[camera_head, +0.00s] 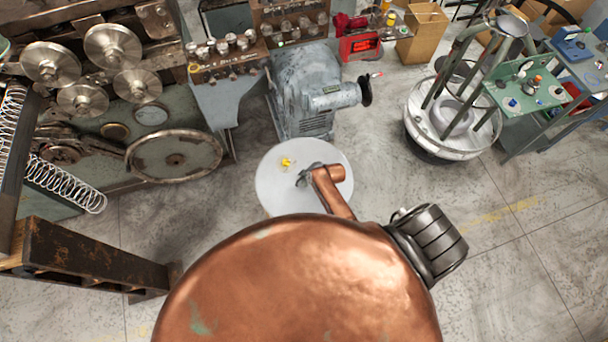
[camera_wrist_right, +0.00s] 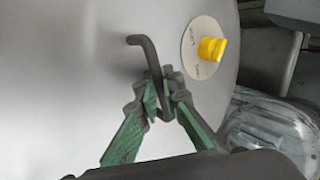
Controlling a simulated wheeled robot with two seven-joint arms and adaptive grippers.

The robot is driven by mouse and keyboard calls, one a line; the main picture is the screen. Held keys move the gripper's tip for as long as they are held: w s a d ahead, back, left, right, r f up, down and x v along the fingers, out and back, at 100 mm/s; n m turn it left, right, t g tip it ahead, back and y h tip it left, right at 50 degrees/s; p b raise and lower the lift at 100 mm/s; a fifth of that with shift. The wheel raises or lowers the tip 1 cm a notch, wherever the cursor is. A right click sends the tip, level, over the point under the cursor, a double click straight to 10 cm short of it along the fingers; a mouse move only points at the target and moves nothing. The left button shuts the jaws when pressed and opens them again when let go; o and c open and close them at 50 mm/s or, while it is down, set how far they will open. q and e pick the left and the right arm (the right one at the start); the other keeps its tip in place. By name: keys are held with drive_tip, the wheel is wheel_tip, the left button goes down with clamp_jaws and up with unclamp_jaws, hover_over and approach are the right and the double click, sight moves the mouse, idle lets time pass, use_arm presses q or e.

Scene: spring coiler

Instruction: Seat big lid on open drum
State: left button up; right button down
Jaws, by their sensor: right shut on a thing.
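The big lid (camera_head: 277,190) is a pale grey disc near the middle of the head view. A yellow piece (camera_head: 287,162) sits on it. My right gripper (camera_head: 306,177) is over the lid, at the end of my copper-coloured arm. In the right wrist view the right gripper (camera_wrist_right: 161,98) is shut on the lid's dark bent handle (camera_wrist_right: 147,48). The lid's grey face (camera_wrist_right: 65,70) fills much of that view. I cannot make out the open drum; whether it is under the lid is hidden. My left gripper is not in view.
A grey motor housing (camera_head: 305,90) stands just behind the lid. The coiler machine (camera_head: 115,130) with its wheels is at left. A stand with a round base (camera_head: 450,140) is at right. A rusty beam (camera_head: 85,255) is at lower left. Floor between lid and stand is clear.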

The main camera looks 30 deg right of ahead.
drive_tip(key=shift+w, duration=0.15)
idle(0.5)
drive_tip(key=c, duration=2)
unclamp_jaws()
drive_tip(key=shift+c, duration=0.2)
drive_tip(key=shift+o, duration=0.5)
drive_tip(key=shift+s+f, duration=0.15)
drive_tip(key=shift+s, duration=0.05)
drive_tip(key=o, duration=0.5)
wheel_tip(320, 180, up, 12)
drive_tip(key=p, duration=1.3)
